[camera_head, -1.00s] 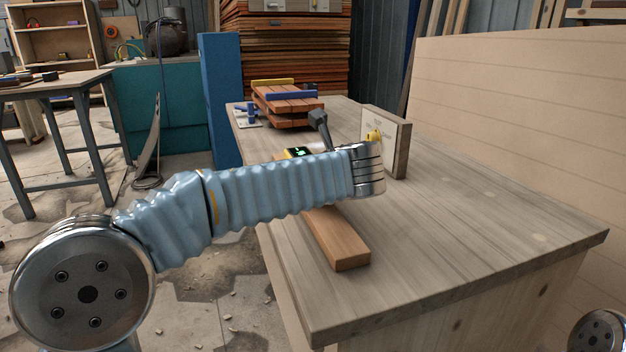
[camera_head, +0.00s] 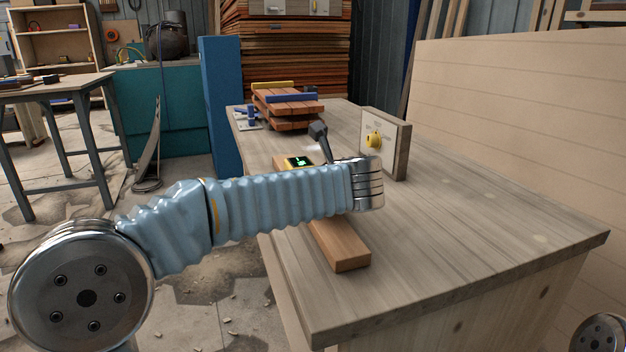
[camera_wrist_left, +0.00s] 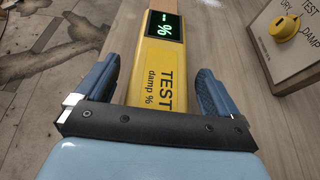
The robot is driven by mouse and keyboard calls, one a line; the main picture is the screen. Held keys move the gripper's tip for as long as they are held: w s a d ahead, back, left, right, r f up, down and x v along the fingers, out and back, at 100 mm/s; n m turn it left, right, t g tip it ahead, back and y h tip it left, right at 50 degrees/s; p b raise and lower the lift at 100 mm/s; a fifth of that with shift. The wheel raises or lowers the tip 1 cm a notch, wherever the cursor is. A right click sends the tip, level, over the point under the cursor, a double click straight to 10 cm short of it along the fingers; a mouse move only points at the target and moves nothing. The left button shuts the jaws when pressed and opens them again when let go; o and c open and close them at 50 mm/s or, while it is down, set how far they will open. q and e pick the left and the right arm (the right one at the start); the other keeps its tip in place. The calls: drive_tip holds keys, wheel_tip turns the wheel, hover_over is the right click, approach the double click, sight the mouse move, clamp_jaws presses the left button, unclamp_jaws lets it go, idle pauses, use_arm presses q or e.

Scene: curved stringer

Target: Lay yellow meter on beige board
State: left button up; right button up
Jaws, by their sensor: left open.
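The yellow meter (camera_head: 298,162) has a dark screen with green figures. In the left wrist view, the meter (camera_wrist_left: 150,80), marked "TEST damp %", lies lengthwise between the two blue fingers of my left gripper (camera_wrist_left: 157,70). In the head view my arm hides most of the gripper and part of the meter. A brown-beige wooden board (camera_head: 340,248) lies flat on the bench, and the meter appears at its far end. My right gripper is out of view.
An upright cream-faced panel (camera_head: 372,132) with a yellow knob, marked "TEST", "DRY" and "DAMP", stands on the workbench (camera_head: 470,230) right of the meter. Stacked reddish planks (camera_head: 285,105) with clamps sit at the far end. The bench's right side is clear.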

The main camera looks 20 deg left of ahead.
use_arm(q)
drive_tip(key=v, duration=1.2)
drive_tip(key=shift+d, duration=0.1)
